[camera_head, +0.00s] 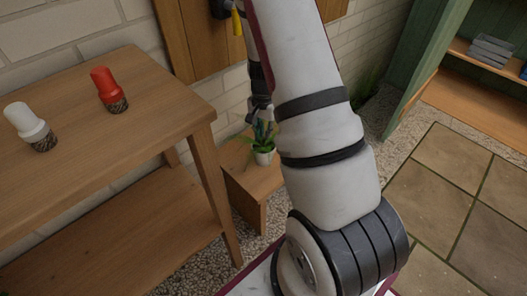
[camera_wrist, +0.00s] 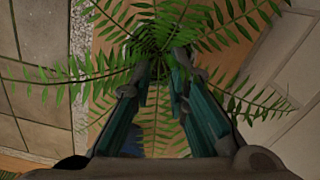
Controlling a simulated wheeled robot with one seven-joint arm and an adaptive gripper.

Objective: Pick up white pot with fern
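The white pot (camera_head: 264,157) with a green fern (camera_head: 263,134) stands upright on a low wooden stand, seen in the head view. My gripper (camera_head: 260,119) points down at the fern from above, partly hidden among the leaves and behind my arm. In the wrist view, fern fronds (camera_wrist: 108,78) spread around the teal fingers of my gripper (camera_wrist: 165,68). The fingers are apart with a gap between them, with the fern's centre at their tips. The pot itself is hidden by leaves and fingers in the wrist view.
A wooden table (camera_head: 140,85) at the left holds a white bottle (camera_head: 28,125) and a red bottle (camera_head: 107,88). The low wooden stand (camera_head: 247,185) is close beside its leg. A brick wall (camera_head: 50,30) is behind; green shelving (camera_head: 432,60) stands at the right.

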